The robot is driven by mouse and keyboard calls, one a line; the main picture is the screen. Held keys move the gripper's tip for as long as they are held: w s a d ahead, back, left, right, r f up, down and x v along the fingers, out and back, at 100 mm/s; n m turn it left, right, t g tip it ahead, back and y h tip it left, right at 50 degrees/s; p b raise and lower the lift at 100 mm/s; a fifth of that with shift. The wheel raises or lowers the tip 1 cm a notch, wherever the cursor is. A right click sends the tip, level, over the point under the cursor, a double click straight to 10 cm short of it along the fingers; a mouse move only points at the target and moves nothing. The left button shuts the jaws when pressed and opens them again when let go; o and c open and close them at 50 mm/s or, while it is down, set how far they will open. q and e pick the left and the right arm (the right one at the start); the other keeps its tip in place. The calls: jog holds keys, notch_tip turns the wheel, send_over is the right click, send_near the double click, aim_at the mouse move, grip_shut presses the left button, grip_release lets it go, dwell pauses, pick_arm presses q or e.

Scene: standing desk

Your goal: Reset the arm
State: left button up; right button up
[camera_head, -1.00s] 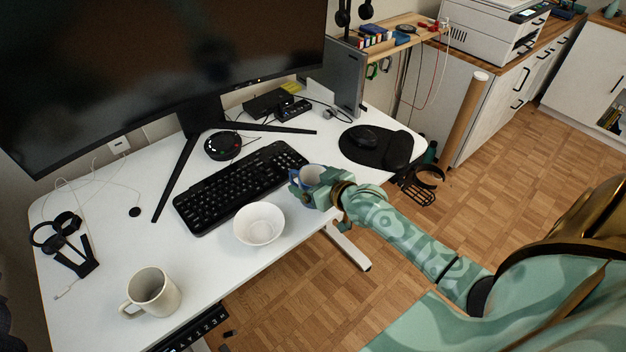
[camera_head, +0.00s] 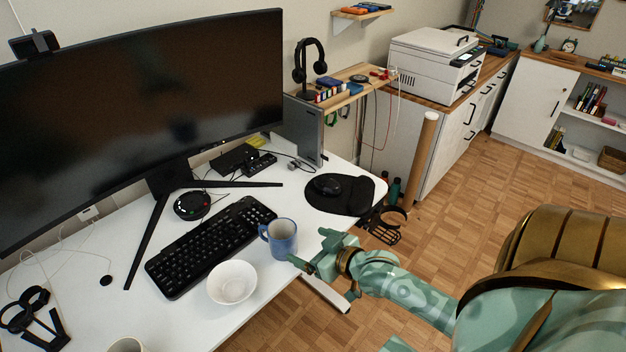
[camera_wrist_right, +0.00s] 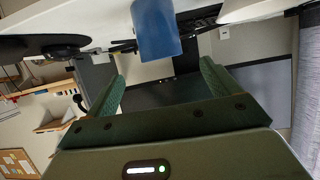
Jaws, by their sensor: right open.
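My right gripper (camera_head: 308,256) is open beside the desk's right front edge, just right of a blue mug (camera_head: 281,238). The mug stands upright on the white desk (camera_head: 200,328), and a small gap shows between it and the fingers. In the right wrist view, the open fingers (camera_wrist_right: 160,88) show with nothing between them, and the blue mug (camera_wrist_right: 155,30) is beyond them. My left gripper is not in view.
A white bowl (camera_head: 231,283) and black keyboard (camera_head: 210,245) lie left of the mug. A mouse (camera_head: 328,185) sits on a black pad behind it. A monitor (camera_head: 140,100) fills the back left. Open floor lies right of the desk.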

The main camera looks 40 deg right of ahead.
dwell(0.5)
jog(key=s+d+f+n+g+h+p, duration=0.1)
jog(key=s+f+g+p, duration=0.15)
jog(key=s+f, duration=0.6)
jog(key=s+d+f+g+h+p, duration=0.1)
jog(key=s+d+f+g, duration=0.3)
jog(key=f, duration=0.7)
pick_arm(q)
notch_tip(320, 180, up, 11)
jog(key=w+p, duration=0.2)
jog(key=p, duration=0.5)
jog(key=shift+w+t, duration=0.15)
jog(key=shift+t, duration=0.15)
pick_arm(e)
jog(key=s+a+f+g, duration=0.2)
jog(key=s+a, duration=0.2)
jog(key=s, duration=0.5)
jog(key=s+a+f+n+g, duration=0.1)
jog(key=s+a, duration=0.3)
jog(key=s, duration=0.5)
jog(key=s+a+f+g, duration=0.3)
jog(key=s+a, duration=0.2)
jog(key=s, duration=0.4)
jog(key=shift+s+f+n+y, duration=0.2)
jog(key=shift+s+n+y, duration=0.1)
jog(key=shift+n, duration=0.1)
